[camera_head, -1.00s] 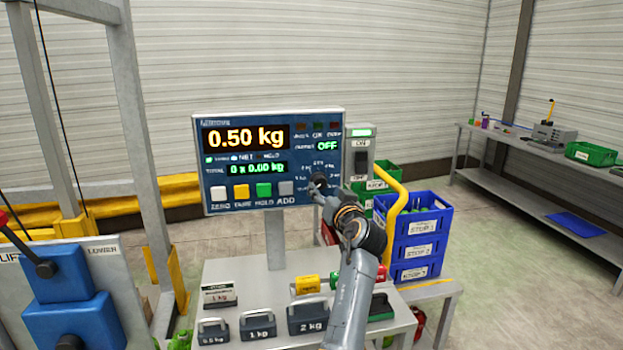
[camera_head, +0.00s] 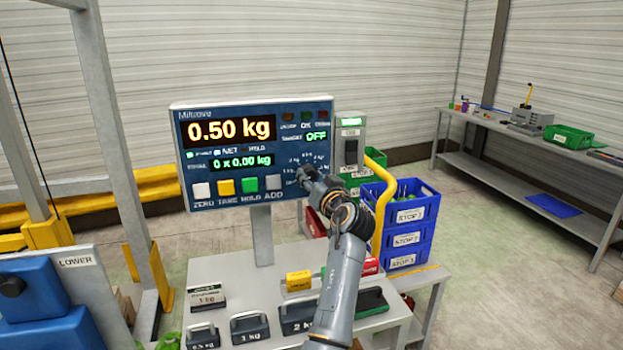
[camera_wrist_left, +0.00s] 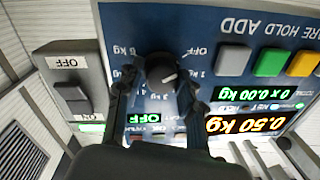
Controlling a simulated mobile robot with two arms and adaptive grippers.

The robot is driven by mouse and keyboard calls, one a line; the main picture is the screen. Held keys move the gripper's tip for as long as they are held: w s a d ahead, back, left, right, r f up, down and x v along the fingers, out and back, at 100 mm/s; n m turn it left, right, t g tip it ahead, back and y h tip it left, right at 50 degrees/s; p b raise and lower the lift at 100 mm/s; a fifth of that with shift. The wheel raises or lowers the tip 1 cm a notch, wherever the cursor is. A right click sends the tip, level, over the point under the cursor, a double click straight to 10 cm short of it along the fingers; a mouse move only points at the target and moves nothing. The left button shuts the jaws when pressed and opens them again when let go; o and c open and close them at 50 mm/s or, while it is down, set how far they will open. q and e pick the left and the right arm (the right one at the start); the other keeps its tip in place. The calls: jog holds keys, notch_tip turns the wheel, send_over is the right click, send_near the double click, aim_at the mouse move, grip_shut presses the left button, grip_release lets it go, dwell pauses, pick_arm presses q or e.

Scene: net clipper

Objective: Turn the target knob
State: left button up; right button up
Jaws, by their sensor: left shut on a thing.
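The target knob (camera_wrist_left: 162,68) is a dark round dial on the blue scale panel (camera_head: 225,112), ringed by kg marks and an OFF mark. It shows in the left wrist view, which sees the panel upside down. My left gripper (camera_head: 304,176) is at the panel's lower right and mostly hides the knob in the head view. In the wrist view its two black fingers (camera_wrist_left: 156,86) are shut on the knob, one on each side. The small target display (camera_head: 316,136) reads OFF. The main display (camera_head: 231,131) reads 0.50 kg. My right gripper is not in view.
Several panel buttons (camera_head: 227,187) lie left of the knob. A grey switch box (camera_head: 350,145) stands just right of the panel. Weights (camera_head: 250,328) stand on the bench below. Blue crates (camera_head: 408,240) and a yellow rail (camera_head: 380,205) are at the right.

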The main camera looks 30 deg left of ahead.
pick_arm(q)
jog(key=shift+a+m, duration=0.1)
jog(key=shift+m, duration=0.2)
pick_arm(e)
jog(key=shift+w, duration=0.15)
pick_arm(q)
jog(key=shift+m, duration=0.5)
jog(key=shift+r+m, duration=0.1)
jog(key=shift+m, duration=1.1)
jog(key=m+p, duration=0.1)
jog(key=m, duration=0.1)
jog(key=shift+r+m+t, duration=0.1)
jog(key=shift+m+t, duration=0.2)
jog(key=shift+m, duration=0.1)
jog(key=shift+m+p, duration=0.35)
jog(key=shift+m, duration=0.15)
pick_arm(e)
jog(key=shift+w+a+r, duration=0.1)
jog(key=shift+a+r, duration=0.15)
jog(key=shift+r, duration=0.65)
pick_arm(q)
jog(key=shift+r, duration=0.1)
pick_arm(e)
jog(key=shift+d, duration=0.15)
